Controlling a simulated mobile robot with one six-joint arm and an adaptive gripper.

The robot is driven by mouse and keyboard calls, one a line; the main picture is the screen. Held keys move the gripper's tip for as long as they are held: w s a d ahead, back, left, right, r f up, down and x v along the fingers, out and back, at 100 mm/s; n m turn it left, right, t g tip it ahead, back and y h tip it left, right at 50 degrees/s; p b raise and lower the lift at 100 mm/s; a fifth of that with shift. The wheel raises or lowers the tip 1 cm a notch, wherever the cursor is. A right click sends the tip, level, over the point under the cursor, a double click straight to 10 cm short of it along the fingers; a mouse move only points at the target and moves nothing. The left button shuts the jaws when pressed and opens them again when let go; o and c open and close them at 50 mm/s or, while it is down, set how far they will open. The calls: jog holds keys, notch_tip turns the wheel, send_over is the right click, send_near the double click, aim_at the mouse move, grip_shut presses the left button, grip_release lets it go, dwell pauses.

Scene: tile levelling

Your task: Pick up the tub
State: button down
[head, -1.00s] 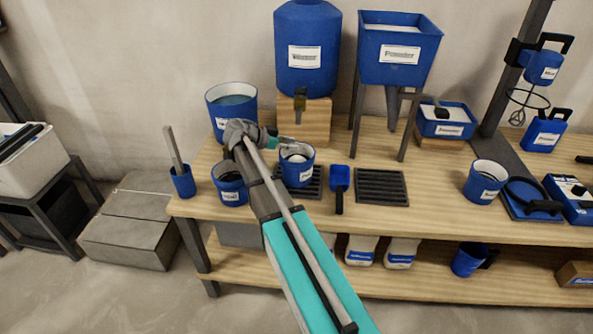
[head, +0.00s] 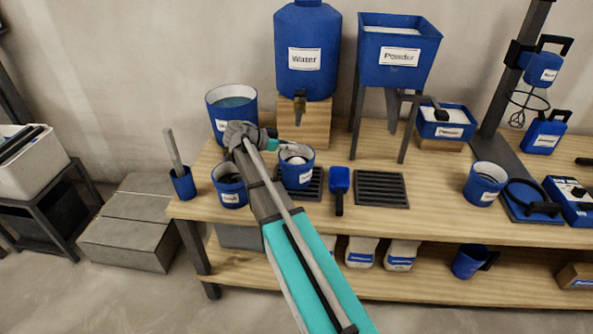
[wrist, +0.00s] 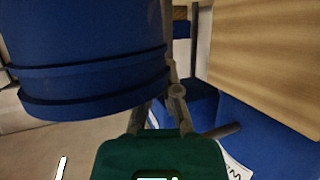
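A blue labelled tub (head: 297,174) with pale contents stands at a dark grate, under the end of my arm. My gripper (head: 297,148) reaches in from the left at its rim. I cannot tell whether the fingers touch it. In the wrist view my gripper (wrist: 165,95) has its thin grey fingers in front of blue surfaces, and its fingertips are not clear. A blue surface with a white label (wrist: 236,168) shows at the lower right there. A second blue tub (head: 230,190) stands to the left, partly behind my arm. Another blue tub (head: 485,185) stands further right.
A large blue bucket (head: 231,118) stands behind my wrist. The water tank (head: 307,75) sits on a wooden block (head: 304,125). A powder hopper (head: 398,75) stands on legs. A blue scoop (head: 339,182) and an empty grate (head: 381,190) lie to the right.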

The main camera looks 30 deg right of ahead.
jog(key=shift+r, duration=0.15)
dwell(0.3)
jog(key=shift+r+p, duration=1.65)
jog(key=shift+p, duration=0.15)
jog(key=shift+s+r, duration=0.1)
jog(key=shift+s, duration=0.1)
jog(key=s+a, duration=0.4)
jog(key=s, duration=1.3)
jog(key=shift+a, duration=0.15)
